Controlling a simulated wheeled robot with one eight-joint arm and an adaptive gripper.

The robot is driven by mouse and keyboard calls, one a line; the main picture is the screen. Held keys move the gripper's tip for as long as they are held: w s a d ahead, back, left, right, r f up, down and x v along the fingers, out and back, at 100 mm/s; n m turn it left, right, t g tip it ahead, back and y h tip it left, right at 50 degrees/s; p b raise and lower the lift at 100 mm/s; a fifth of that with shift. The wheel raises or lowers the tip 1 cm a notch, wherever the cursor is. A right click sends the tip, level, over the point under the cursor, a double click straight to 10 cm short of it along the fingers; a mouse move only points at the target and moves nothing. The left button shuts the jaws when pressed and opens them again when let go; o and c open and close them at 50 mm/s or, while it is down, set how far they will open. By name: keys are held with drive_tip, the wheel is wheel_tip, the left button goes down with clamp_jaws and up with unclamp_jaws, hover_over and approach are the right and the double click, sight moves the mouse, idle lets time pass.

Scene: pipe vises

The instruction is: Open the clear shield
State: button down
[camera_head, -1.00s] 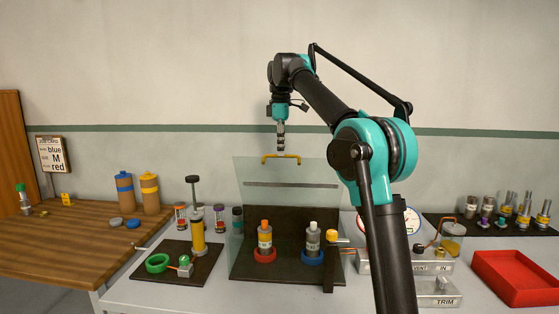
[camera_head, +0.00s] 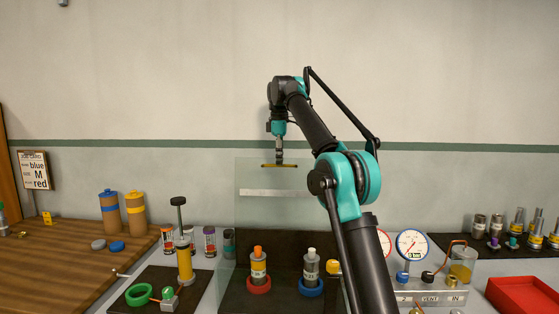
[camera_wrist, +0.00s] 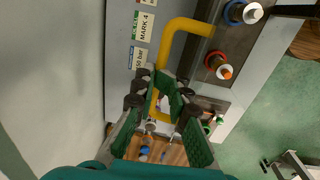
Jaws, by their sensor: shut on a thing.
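The clear shield (camera_head: 245,225) stands upright above a dark fixture at the middle of the bench, with a pale strip across its upper part. Its yellow handle (camera_head: 268,165) is near the top edge. My gripper (camera_head: 279,161) points down at the handle from above. In the wrist view, the yellow handle (camera_wrist: 168,42) runs down between the green-padded fingers of my gripper (camera_wrist: 165,108), which are shut on it. In the fixture, an orange-capped bottle (camera_head: 258,265) stands in a red ring and a white-capped bottle (camera_head: 311,266) in a blue ring.
A black plate with a yellow-bodied pump (camera_head: 185,262) and a green ring (camera_head: 139,294) is left of the fixture. Gauges (camera_head: 411,244) and a valve block stand right, partly behind my arm. A red tray (camera_head: 525,293) is at far right. The wall above is clear.

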drive_tip(key=shift+w+d+f, duration=0.15)
drive_tip(key=shift+w+f, duration=0.4)
drive_tip(key=shift+w, duration=0.25)
drive_tip(key=shift+w+f, duration=0.2)
drive_tip(key=c, duration=1.6)
unclamp_jaws()
drive_tip(key=shift+w, duration=0.15)
drive_tip(key=shift+s, duration=0.2)
